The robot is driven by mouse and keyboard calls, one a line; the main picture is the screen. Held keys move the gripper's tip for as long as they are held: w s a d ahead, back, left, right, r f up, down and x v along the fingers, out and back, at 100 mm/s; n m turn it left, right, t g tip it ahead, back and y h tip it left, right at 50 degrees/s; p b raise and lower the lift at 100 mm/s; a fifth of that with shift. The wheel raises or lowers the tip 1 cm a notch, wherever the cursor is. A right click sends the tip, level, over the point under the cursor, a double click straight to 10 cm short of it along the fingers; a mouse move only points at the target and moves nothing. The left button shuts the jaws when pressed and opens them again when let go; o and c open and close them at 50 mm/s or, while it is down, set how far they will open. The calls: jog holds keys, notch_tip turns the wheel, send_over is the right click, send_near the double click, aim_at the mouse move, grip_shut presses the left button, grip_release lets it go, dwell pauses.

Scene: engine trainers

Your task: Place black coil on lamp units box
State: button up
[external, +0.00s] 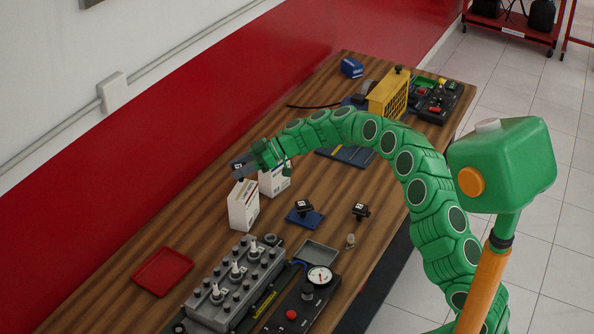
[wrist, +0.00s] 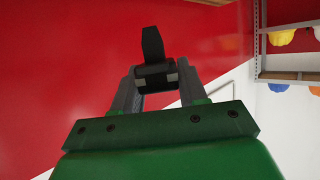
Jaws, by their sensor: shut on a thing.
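My gripper (external: 248,163) is shut on the black coil (external: 239,168), at the end of my green arm over the table's far-left side. In the wrist view the coil (wrist: 154,72) sits between the two fingers of my gripper (wrist: 157,82), with a black tab pointing up. In the external view the coil appears just above or behind the top of a white box (external: 243,206). I cannot tell whether they touch. A second white box (external: 275,181) stands beside it, partly behind my gripper. The print on both is too small to read, so I cannot tell which is the lamp units box.
A black part on a blue base (external: 305,215) and another black part (external: 360,211) stand right of the boxes. A red tray (external: 163,271) lies at left. A grey engine block (external: 237,275) and gauge panel (external: 307,300) fill the front. A red wall (external: 190,130) runs behind.

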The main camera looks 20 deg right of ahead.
jog(key=shift+w+a+f, duration=0.15)
jog(key=shift+f, duration=1.6)
jog(key=shift+f, duration=0.15)
jog(key=o, duration=1.3)
jog(key=shift+c, duration=0.2)
jog(key=shift+d+r, duration=0.2)
jog(key=shift+r, duration=0.05)
jog(key=v, duration=1.1)
jog(key=shift+d, duration=0.35)
